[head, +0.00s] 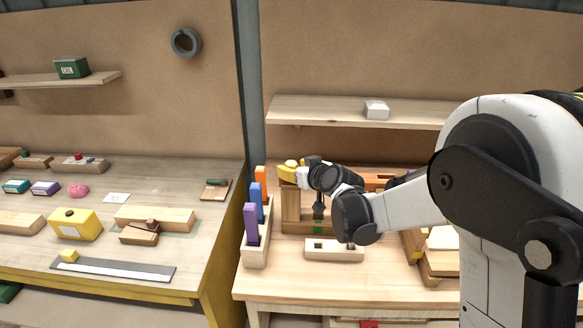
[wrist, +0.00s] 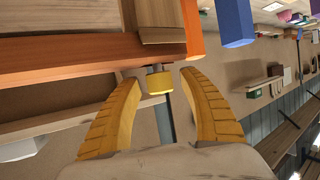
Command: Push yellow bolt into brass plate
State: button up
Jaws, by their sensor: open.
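The yellow bolt (wrist: 158,84) shows in the wrist view as a short yellow cylinder with a grey metal part behind it, below the edge of an orange-brown wooden beam (wrist: 90,72). My gripper (wrist: 159,77) is open, with one yellow finger on each side of the bolt and a visible gap on both sides. In the head view my gripper (head: 290,167) is at the upper left of the wooden frame (head: 290,205) on the right bench. The bolt cannot be told apart from the yellow fingers there. I cannot clearly make out the brass plate in either view.
A wooden rack (head: 255,244) with purple, blue and orange upright pieces stands left of the frame. A wooden block with holes (head: 334,250) lies in front of it. A shelf (head: 360,110) is on the wall above. The bench front (head: 310,282) is clear.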

jog(key=v, duration=1.1)
jog(key=s+d+f+m+g+h+b, duration=0.1)
jog(key=s+d+f+m+h, duration=0.1)
jog(key=s+d, duration=0.3)
jog(key=s+d+f+m+g+h+b, duration=0.1)
jog(key=s+d, duration=0.5)
jog(key=s, duration=0.8)
jog(key=s+d+f+m+g+h+b, duration=0.1)
jog(key=s+d, duration=0.4)
jog(key=s, duration=0.5)
jog(key=shift+d+f+m+g+h, duration=0.15)
jog(key=shift+f+m+g+h, duration=0.8)
jog(key=shift+h, duration=0.25)
jog(key=shift+r, duration=0.1)
